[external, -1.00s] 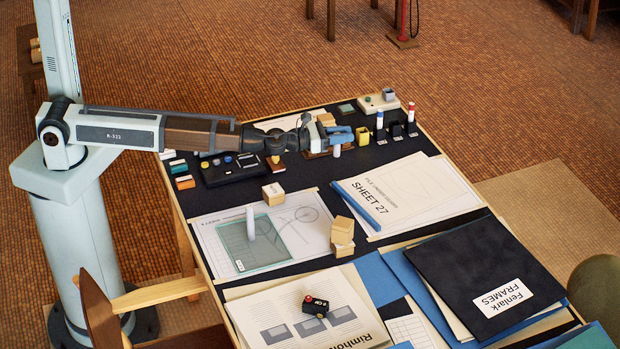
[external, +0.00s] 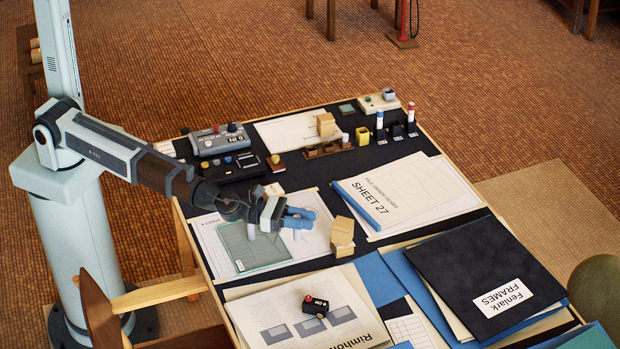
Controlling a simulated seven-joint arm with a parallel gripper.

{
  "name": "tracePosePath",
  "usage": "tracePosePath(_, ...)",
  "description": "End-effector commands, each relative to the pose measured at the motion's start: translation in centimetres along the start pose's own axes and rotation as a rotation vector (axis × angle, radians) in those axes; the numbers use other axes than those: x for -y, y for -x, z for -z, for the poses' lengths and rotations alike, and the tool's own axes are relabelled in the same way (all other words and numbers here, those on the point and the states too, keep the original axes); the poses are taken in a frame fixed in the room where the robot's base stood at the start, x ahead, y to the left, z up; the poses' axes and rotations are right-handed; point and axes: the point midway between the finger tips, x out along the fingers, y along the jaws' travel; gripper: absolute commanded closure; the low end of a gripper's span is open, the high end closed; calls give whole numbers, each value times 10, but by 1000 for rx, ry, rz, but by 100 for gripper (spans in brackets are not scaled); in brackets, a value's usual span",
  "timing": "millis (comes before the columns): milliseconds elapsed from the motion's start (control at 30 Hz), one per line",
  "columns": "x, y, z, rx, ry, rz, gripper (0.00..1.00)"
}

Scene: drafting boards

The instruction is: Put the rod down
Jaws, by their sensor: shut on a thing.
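My gripper (external: 298,217) has blue fingers and is above the drawing sheet, just right of the clear green-edged plate (external: 262,259). It is shut on the rod, which is mostly hidden by the fingers and hard to tell from the pale paper behind.
Two stacked tan blocks (external: 342,236) stand close to the right of my gripper. A grey control box (external: 218,140) and a yellow cup (external: 362,136) are at the back.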

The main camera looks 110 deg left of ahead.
Motion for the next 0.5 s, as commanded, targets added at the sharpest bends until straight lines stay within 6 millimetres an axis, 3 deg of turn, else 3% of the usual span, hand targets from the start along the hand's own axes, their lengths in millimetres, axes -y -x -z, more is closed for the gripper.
tracePosePath(33,18,9,-1,0,2,15,100)
tracePosePath(200,58,32,-3,0,1,27,100)
tracePosePath(400,83,57,-6,-1,1,-6,100)
tracePosePath(500,78,70,-8,-1,1,-65,100)
